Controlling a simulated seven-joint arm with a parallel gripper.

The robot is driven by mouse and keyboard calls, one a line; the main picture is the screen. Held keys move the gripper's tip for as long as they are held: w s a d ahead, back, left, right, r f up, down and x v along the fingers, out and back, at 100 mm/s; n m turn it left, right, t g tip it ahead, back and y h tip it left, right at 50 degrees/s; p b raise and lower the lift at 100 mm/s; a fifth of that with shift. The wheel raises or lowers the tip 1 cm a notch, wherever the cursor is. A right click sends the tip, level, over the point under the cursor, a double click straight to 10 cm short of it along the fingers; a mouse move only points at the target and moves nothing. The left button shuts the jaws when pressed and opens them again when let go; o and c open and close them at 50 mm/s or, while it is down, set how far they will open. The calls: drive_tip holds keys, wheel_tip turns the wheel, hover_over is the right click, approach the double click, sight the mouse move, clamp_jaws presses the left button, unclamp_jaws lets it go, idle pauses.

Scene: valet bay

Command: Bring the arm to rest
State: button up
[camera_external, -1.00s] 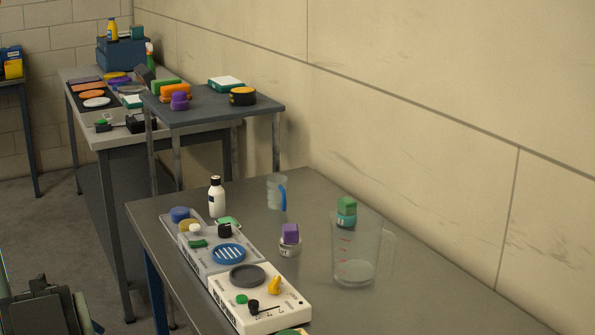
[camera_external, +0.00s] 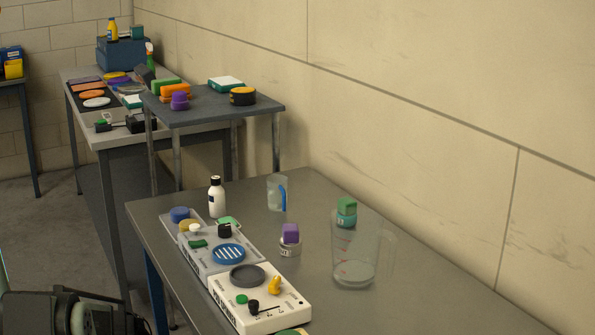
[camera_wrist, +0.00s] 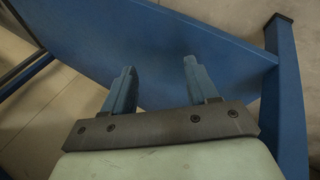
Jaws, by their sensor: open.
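My gripper (camera_wrist: 158,82) shows in the wrist view with its two blue-grey fingers apart and nothing between them. Beyond the fingers is a blue panel (camera_wrist: 190,45) and a blue leg (camera_wrist: 285,95), with grey floor at the left. In the external view only a dark and pale green part of my arm shows at the lower left corner, to the left of the metal table (camera_external: 385,300). My fingers cannot be made out in that view.
On the near table stand a white control panel (camera_external: 262,306), a grey tray (camera_external: 207,256) of small parts, a white bottle (camera_external: 217,199), a clear jug (camera_external: 352,262), a small cup (camera_external: 277,193) and a purple-topped jar (camera_external: 290,240). A cluttered bench (camera_external: 104,137) stands behind. Floor at left is clear.

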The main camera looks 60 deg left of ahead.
drive_tip(key=w+d+r+m+g, duration=0.1)
drive_tip(key=w+d+g, duration=0.15)
drive_tip(key=d, duration=1.25)
drive_tip(key=w+d+m+g, duration=0.1)
drive_tip(key=d+g, duration=0.3)
drive_tip(key=d, duration=1)
drive_tip(key=s+d+r+m+g+y, duration=0.1)
drive_tip(key=s+d+r+g+y, duration=0.1)
drive_tip(key=s+d, duration=0.5)
drive_tip(key=s+d+r+m+g+y, duration=0.1)
drive_tip(key=s+d+r+g+y, duration=0.1)
drive_tip(key=s+d+r, duration=0.2)
drive_tip(key=s+d, duration=0.3)
drive_tip(key=d, duration=0.5)
drive_tip(key=shift+d+r+y, duration=0.2)
drive_tip(key=shift+r+y, duration=0.05)
drive_tip(key=shift+y, duration=0.15)
drive_tip(key=shift+g, duration=0.25)
